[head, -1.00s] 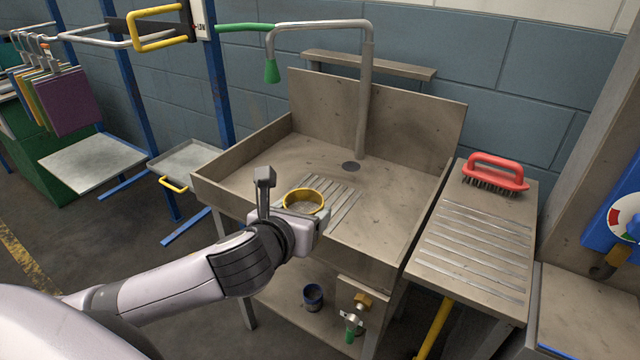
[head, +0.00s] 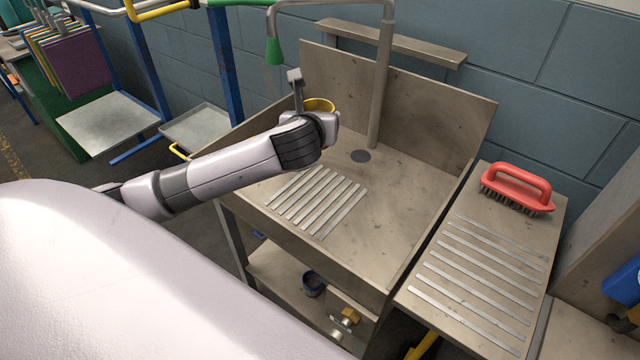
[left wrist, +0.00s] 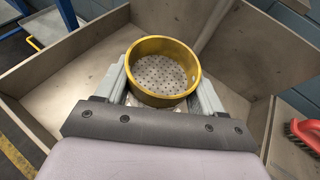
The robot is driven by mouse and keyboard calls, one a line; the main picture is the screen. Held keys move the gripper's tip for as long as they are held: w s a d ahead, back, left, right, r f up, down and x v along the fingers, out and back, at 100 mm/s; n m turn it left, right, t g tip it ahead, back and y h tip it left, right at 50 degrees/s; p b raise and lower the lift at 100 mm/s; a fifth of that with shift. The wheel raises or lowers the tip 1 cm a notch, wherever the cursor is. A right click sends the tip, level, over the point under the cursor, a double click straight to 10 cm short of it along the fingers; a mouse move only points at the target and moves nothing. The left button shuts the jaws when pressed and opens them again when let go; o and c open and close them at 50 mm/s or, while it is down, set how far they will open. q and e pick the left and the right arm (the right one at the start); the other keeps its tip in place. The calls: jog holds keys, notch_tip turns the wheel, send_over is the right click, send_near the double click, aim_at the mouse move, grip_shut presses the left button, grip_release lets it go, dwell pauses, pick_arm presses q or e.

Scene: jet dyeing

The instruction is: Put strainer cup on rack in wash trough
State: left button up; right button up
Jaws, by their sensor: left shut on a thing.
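The strainer cup (head: 319,104) has a yellow rim. In the left wrist view the cup (left wrist: 162,42) shows its yellow ring wall and a perforated pale bottom. My left gripper (left wrist: 163,88) is shut on the cup, with a finger on either side of it. In the head view the left gripper (head: 322,116) and cup are over the back left part of the wash trough (head: 410,190). The rack (head: 316,200), a set of pale parallel slats, lies bare in the trough's front left part, nearer me than the cup. My right gripper is not in view.
A tap pipe (head: 384,80) rises at the trough's back, beside a dark drain (head: 360,156). A red brush (head: 517,188) sits on the slatted side board (head: 480,280) at right. The trough walls stand up around the basin.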

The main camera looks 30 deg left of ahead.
pick_arm(q)
jog(key=shift+f+b, duration=1.2)
jog(key=shift+f, duration=7.3)
jog(key=shift+f, duration=0.2)
jog(key=o, duration=1.1)
jog(key=shift+c, duration=0.2)
jog(key=shift+r, duration=0.1)
